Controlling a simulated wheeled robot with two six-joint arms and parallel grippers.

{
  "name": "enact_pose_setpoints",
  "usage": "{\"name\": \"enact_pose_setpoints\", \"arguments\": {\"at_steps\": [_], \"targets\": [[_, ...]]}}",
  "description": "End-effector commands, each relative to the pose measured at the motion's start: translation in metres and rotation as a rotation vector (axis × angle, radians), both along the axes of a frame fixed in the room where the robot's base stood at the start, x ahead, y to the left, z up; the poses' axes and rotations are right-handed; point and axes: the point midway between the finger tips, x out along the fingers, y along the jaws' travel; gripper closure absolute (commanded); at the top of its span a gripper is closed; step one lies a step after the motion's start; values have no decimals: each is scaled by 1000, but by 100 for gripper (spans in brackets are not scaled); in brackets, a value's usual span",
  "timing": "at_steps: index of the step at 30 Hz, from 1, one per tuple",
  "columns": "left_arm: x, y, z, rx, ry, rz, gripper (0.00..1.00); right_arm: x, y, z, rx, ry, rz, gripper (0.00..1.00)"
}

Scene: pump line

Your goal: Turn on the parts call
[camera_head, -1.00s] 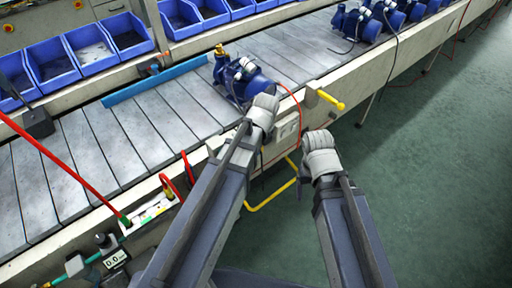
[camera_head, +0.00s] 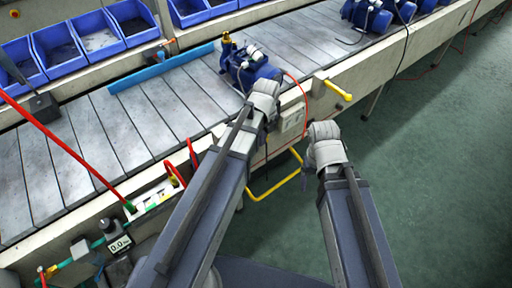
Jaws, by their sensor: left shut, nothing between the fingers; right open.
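A small pale box (camera_head: 292,119) is mounted on the near side rail of the conveyor. It may be the parts call, but its face and any label or switch setting are too small to read. My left gripper (camera_head: 265,88) is shut and empty, just left of the box and in front of the blue pump; whether it touches either cannot be told. My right gripper (camera_head: 324,130) is to the right of the box, over the floor side, apart from the box. It is open, though its fingers are hard to make out from behind.
A blue pump (camera_head: 252,70) sits on the slatted conveyor (camera_head: 110,135). A yellow handle (camera_head: 339,90) sticks out from the rail, and a yellow bar (camera_head: 277,186) hangs below. A red hose (camera_head: 65,150) crosses at left. Green floor at right is clear.

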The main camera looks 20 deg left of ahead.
Motion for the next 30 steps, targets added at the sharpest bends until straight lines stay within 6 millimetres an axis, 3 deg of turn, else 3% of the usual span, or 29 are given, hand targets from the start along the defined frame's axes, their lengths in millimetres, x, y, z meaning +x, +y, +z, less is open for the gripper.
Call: {"name": "enact_pose_setpoints", "arguments": {"at_steps": [8,28,30], "targets": [[0,0,-15,1,-1,0,100,0,0,-15,0,0,0,22],[3,4,-105,1,-1,0,100,0,0,-105,0,0,0,22],[11,12,-105,1,-1,4,100,0,0,-105,0,0,0,22]]}}
